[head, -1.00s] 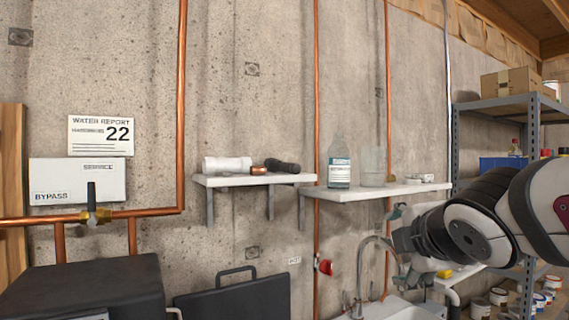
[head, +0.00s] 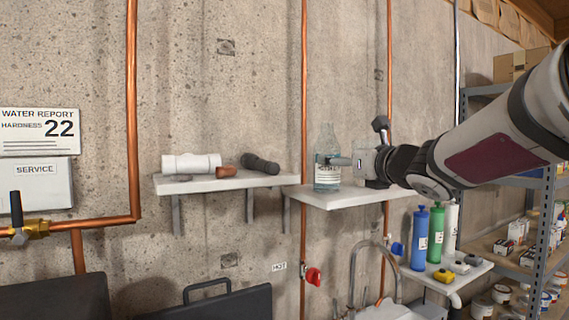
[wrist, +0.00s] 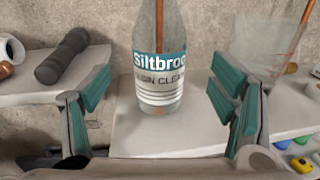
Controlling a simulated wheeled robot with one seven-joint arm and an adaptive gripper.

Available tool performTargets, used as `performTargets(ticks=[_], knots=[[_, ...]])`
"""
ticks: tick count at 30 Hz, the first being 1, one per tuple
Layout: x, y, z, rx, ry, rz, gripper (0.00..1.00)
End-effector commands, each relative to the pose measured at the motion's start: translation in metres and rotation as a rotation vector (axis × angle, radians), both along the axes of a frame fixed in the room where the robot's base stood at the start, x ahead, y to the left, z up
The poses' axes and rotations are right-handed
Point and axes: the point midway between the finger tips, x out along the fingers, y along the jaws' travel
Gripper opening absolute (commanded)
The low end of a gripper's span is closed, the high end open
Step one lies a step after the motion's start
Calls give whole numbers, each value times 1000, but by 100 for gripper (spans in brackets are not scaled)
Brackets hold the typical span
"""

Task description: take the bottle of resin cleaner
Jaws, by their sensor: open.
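The bottle of resin cleaner (head: 327,173) is clear, with a white and teal label, and stands upright on the right wall shelf (head: 345,198). In the wrist view the bottle (wrist: 159,65) shows with part of its label readable, "Siltbro" and "SIN CLEA"; its top is cut off.
A clear glass vessel (wrist: 262,45) stands right of the bottle, close to the right finger. The left shelf (head: 220,183) holds a white pipe fitting (head: 191,163), a copper piece and a dark cylinder (head: 260,163). Blue and green cartridges (head: 420,238) stand lower right. A copper pipe (head: 304,110) runs behind.

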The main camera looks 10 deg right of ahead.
Motion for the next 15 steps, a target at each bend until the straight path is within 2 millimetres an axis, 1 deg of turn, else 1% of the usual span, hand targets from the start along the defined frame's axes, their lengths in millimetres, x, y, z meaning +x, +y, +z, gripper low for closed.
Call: performTargets(ticks=[1, 3, 6, 11, 15], knots=[[8, 2, 0, 0, 2, 1, 78], [17, 4, 0, 0, 2, 0, 78], [25, 6, 0, 0, 2, 0, 78], [31, 8, 1, 2, 1, -1, 78], [44, 11, 4, 1, 3, 0, 78]])
